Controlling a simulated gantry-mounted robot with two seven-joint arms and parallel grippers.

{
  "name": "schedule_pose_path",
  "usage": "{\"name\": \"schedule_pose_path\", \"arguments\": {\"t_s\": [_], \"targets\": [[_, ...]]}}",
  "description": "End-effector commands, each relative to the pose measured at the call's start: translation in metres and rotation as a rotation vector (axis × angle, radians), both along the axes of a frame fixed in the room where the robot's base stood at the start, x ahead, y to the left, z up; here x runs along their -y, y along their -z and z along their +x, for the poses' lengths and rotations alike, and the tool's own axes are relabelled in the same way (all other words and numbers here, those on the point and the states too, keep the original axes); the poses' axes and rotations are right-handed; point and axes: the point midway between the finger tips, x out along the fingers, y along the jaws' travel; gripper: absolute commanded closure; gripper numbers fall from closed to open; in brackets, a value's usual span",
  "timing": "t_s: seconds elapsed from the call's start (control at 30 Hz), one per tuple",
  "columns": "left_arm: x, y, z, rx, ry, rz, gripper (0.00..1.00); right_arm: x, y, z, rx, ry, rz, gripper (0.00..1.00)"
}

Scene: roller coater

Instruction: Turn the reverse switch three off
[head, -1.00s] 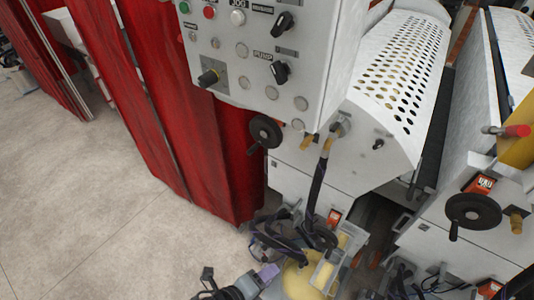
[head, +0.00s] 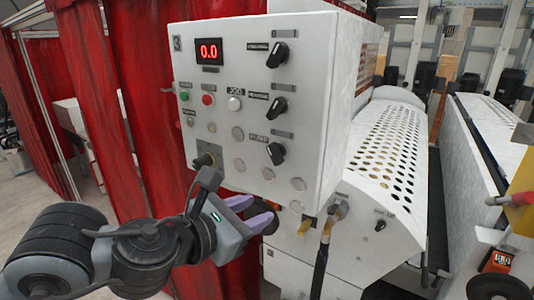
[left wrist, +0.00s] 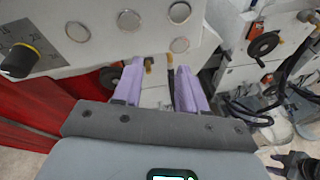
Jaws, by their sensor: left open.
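The white control box marked 3 (head: 178,43) hangs in the middle of the head view. Its right side carries a column of black rotary switches: a top one (head: 278,54), a middle one (head: 270,107) and a bottom one (head: 276,152) labelled PUMP. The other labels are too blurred to read surely, so I cannot tell which is the reverse switch. My left gripper (head: 262,207) is open and empty, below the box's lower edge and below the switches. Its purple fingers (left wrist: 160,65) point at the box's underside. My right gripper (left wrist: 294,163) seems to show small at the wrist view's lower right corner.
A red display (head: 209,51), push buttons and a yellow-black knob (left wrist: 20,62) share the panel. A red curtain (head: 105,120) hangs left. A perforated white cover (head: 385,145) stands right. A black handwheel (left wrist: 264,43) lies beyond the fingers.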

Motion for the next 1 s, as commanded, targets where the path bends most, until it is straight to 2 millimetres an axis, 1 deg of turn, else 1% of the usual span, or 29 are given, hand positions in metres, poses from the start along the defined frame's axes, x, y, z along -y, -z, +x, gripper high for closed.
{"name": "schedule_pose_path", "arguments": {"t_s": [0.03, 0.07, 0.1, 0.2, 0.3, 0.4, 0.53, 0.63, 1.0], "targets": [[-0.006, -0.029, -0.001, 0.067, -0.014, 0.010, 0.58, 0.000, 0.005, 0.000, 0.000, 0.001, 0.001, 0.57], [-0.009, -0.045, -0.003, 0.099, -0.021, 0.014, 0.58, 0.000, 0.006, 0.000, 0.000, 0.001, 0.001, 0.57], [-0.012, -0.065, -0.006, 0.141, -0.029, 0.019, 0.58, 0.000, 0.007, 0.000, 0.000, 0.001, 0.001, 0.57], [-0.018, -0.108, -0.017, 0.232, -0.043, 0.024, 0.58, -0.001, 0.010, 0.000, 0.000, 0.001, 0.002, 0.57], [-0.022, -0.141, -0.028, 0.298, -0.051, 0.023, 0.58, -0.001, 0.011, 0.000, 0.000, 0.001, 0.002, 0.57], [-0.023, -0.160, -0.037, 0.339, -0.053, 0.022, 0.58, -0.001, 0.012, 0.000, 0.000, 0.001, 0.002, 0.57], [-0.019, -0.171, -0.037, 0.357, -0.052, 0.022, 0.58, -0.001, 0.009, 0.000, 0.000, 0.001, 0.002, 0.57], [-0.014, -0.173, -0.029, 0.358, -0.051, 0.020, 0.58, 0.000, 0.005, 0.000, 0.000, 0.001, 0.001, 0.57], [0.017, -0.173, 0.020, 0.356, -0.051, 0.019, 0.58, 0.002, -0.018, 0.000, 0.000, -0.004, -0.007, 0.57]]}}
